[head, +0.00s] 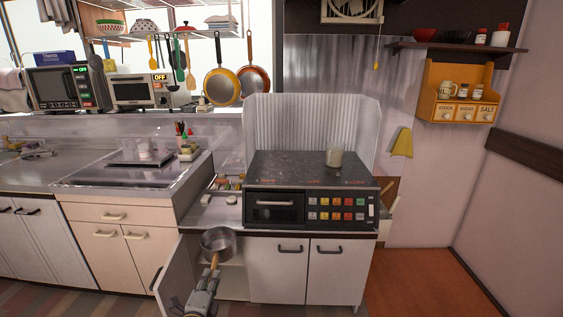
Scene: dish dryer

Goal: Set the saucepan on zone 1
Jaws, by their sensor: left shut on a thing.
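The saucepan (217,245) is a small grey metal pan with a wooden handle (213,266). It is in front of the open lower cupboard, below the counter edge. My left gripper (209,274) is shut on the handle, below the pan in the picture. The dark cooktop (285,169) is up and to the right of the pan, on top of the stove unit. Small marks run along its front edge, too small to read, so I cannot tell which zone is 1. My right gripper is not in view.
The open cupboard door (178,275) is left of the pan. A ribbed splash guard (308,122) stands behind the cooktop. The sink-side counter (80,172) is at left.

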